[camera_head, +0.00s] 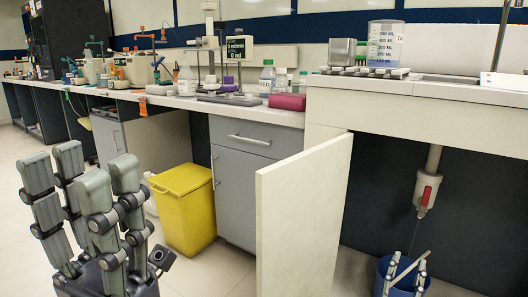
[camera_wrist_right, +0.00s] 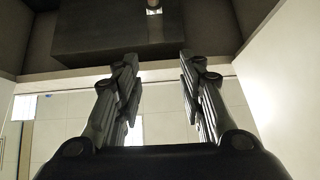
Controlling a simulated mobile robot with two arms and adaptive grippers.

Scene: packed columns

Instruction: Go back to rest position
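My left gripper (camera_head: 82,175) is large at the lower left of the head view. Its dark grey jointed fingers point up and stand apart, with nothing between them. My right gripper (camera_wrist_right: 153,80) shows in the right wrist view, with its two fingers apart and nothing held. A dark panel and pale tiles lie beyond its fingertips. In the head view, a blue container (camera_head: 379,282) is cut off by the bottom edge, with thin grey jointed pieces at it; I cannot tell whether they belong to my right gripper.
A yellow bin (camera_head: 188,212) and grey cabinet (camera_head: 240,190) stand below the bench. A pale upright panel (camera_head: 302,220) juts forward at centre. A white pipe with a red valve (camera_head: 427,192) hangs under the right counter. Bottles and a beaker (camera_head: 384,45) stand above. Floor shows left of the panel.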

